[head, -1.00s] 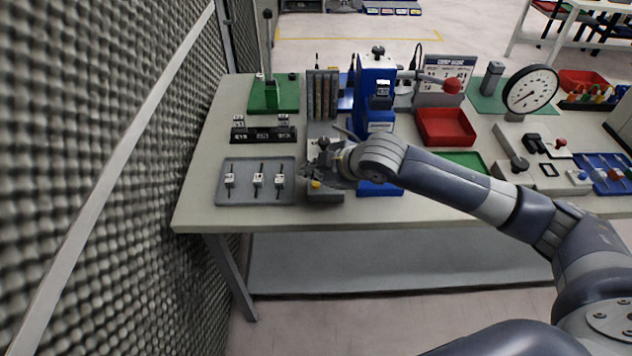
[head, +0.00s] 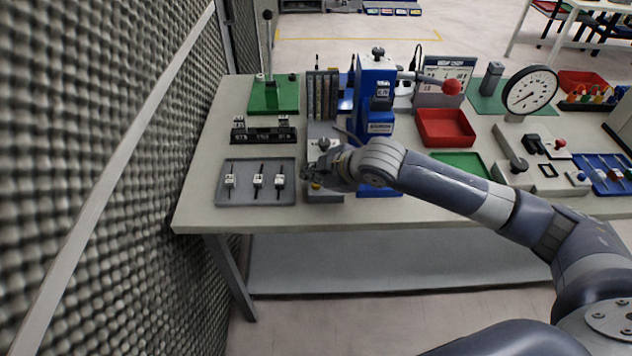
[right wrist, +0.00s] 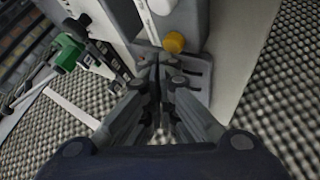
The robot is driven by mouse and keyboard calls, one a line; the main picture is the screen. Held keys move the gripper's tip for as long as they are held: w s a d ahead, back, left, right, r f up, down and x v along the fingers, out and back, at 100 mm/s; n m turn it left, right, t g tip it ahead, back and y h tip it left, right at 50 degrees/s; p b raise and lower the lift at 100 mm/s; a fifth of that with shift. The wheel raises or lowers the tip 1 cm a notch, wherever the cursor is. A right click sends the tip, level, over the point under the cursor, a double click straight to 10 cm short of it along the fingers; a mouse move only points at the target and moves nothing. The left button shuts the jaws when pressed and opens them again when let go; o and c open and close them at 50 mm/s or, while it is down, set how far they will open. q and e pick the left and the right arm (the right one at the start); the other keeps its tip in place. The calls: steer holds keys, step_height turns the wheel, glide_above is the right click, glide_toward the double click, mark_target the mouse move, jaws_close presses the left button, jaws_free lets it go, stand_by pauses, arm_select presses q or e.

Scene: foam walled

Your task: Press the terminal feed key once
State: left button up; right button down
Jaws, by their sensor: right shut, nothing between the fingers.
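A yellow round key (head: 316,186) sits near the front of a grey block-shaped device (head: 326,197) on the bench; I take it for the feed key. In the right wrist view the yellow key (right wrist: 173,43) shows just beyond and right of my fingertips. My right gripper (head: 309,173) is shut and empty, low over the front of the device, close to the key. In the right wrist view the closed fingers (right wrist: 155,68) point toward the device, left of the key. Whether they touch it I cannot tell. My left gripper is not in view.
A grey tray (head: 246,199) with several small parts lies left of the device. A black rail (head: 264,134) and a green-based lever (head: 273,97) stand behind it. A blue press (head: 377,90) stands at the back right, beside a red tray (head: 447,141). A foam wall (head: 90,150) borders the left.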

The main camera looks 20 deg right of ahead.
mark_target(314, 186)
steer(key=shift+f, duration=0.65)
stand_by(0.7)
steer(key=shift+r, duration=0.1)
steer(key=shift+r+p, duration=0.9)
steer(key=shift+p, duration=0.25)
step_height(314, 186, up, 5)
steer(key=p, duration=0.5)
steer(key=shift+p, duration=0.35)
